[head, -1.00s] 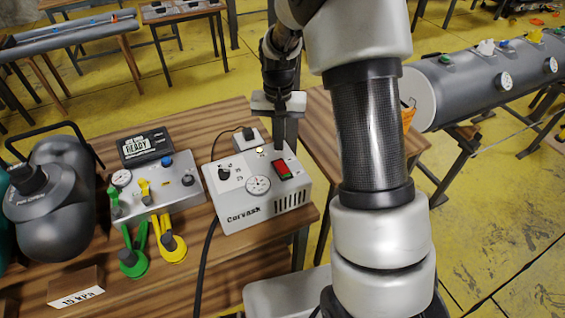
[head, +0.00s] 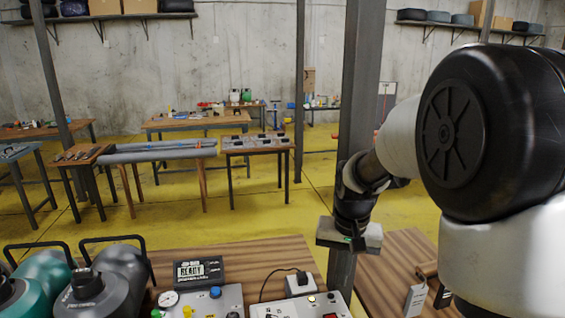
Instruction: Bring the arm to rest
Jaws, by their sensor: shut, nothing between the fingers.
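My gripper (head: 356,242) hangs at the end of my bent arm, right of centre in the head view, in front of a dark steel post. It is shut and holds nothing. It is above the far edge of the wooden bench, clear of the devices on it. My arm's large black and white joint (head: 480,135) fills the right side of the view and hides what lies behind it.
On the bench stand the white control box (head: 300,308), a white plug block (head: 299,284), a gauge panel (head: 200,300), a READY display (head: 198,271) and grey (head: 118,275) and teal (head: 35,285) pumps. A steel post (head: 355,90) rises close behind my gripper. Yellow floor lies beyond.

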